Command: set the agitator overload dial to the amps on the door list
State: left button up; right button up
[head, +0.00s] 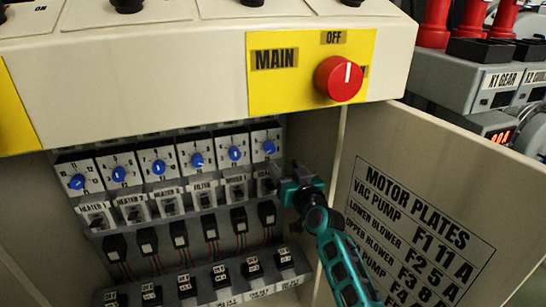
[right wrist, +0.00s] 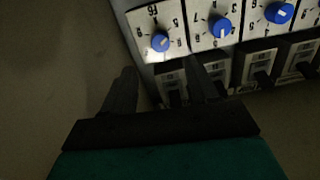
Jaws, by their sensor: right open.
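A row of white dial units with blue knobs runs across the open cabinet; the right-end dial (head: 269,147) is just up and left of my right gripper (head: 280,180). I cannot tell which unit is the agitator's; the gripper partly covers the right-end unit's lower part. The door list (head: 420,228), headed MOTOR PLATES, gives amps on the open door's inner face; its lower lines are cut off, and no agitator line shows. In the right wrist view, my right gripper's fingers (right wrist: 161,88) are apart and empty, below a blue knob (right wrist: 160,42). My left gripper is out of view.
Switches (head: 202,195) and small black blocks with red wires sit below the dials. Above is an overhanging panel with a red MAIN knob (head: 338,78) on a yellow plate. The open door (head: 480,165) stands close to the right of my arm.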

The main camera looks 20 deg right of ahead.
aim_at(271, 150)
jog(key=w+b, duration=0.1)
jog(key=w, duration=0.1)
jog(key=w+b, duration=0.1)
jog(key=w, duration=0.1)
jog(key=w+b, duration=0.1)
jog(key=w, duration=0.1)
jog(key=shift+a+f, duration=0.2)
jog(key=shift+a, duration=0.05)
jog(key=shift+w+b, duration=0.75)
jog(key=shift+w, duration=0.15)
jog(key=shift+w+r, duration=0.1)
jog(key=shift+w, duration=0.2)
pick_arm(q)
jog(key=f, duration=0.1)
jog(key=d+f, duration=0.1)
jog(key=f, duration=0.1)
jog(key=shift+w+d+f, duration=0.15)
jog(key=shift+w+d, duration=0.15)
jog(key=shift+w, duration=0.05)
pick_arm(e)
jog(key=shift+w+a+r, duration=0.1)
jog(key=shift+w, duration=0.15)
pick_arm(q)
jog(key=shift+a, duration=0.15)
pick_arm(e)
jog(key=c, duration=1)
